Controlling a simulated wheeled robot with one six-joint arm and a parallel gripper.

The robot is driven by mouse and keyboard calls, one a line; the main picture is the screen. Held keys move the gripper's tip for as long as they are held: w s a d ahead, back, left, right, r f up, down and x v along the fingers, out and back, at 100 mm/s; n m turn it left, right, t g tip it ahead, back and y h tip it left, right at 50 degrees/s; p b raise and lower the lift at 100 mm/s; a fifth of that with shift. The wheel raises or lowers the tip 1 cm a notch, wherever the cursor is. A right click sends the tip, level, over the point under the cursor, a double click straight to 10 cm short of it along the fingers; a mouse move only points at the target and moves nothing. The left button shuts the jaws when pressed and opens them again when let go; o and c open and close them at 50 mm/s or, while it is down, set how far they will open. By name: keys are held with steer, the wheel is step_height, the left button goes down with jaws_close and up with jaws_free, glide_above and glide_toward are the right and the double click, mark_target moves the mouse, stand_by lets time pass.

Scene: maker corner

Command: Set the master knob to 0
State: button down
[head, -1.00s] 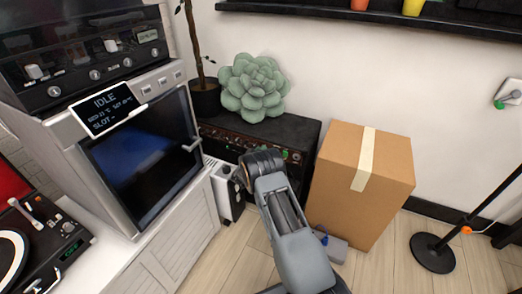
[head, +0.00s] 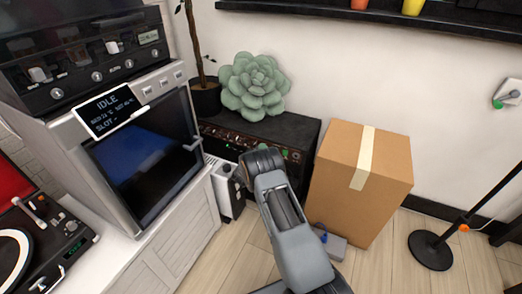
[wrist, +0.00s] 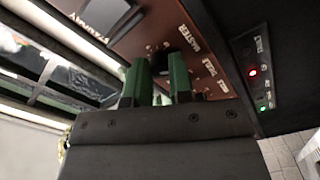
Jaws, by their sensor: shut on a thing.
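The amplifier (head: 285,130) is a black box with a brown-red control panel, low against the wall in the head view. In the wrist view its panel (wrist: 150,35) shows close up, with a white MASTER label (wrist: 188,40) and smaller labels beside it. My gripper (wrist: 158,68) is at this panel by the MASTER label, its two green fingers closed on a knob. The fingers and the dark gripper body hide most of the knob, so its pointer and setting cannot be read. In the head view my arm hides the fingers and much of the panel.
A green succulent (head: 252,88) sits on the amplifier. A cardboard box (head: 350,190) stands close to its right. A white cabinet with an oven-like machine (head: 145,155) is at left. A red light (wrist: 252,71) and a green light (wrist: 263,108) show on a dark unit.

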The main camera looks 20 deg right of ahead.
stand_by(0.3)
steer(key=c, duration=1)
jaws_free()
steer(key=p+v, duration=0.3)
steer(key=v, duration=1.1)
steer(key=shift+p, duration=0.3)
steer(key=shift+w, duration=0.1)
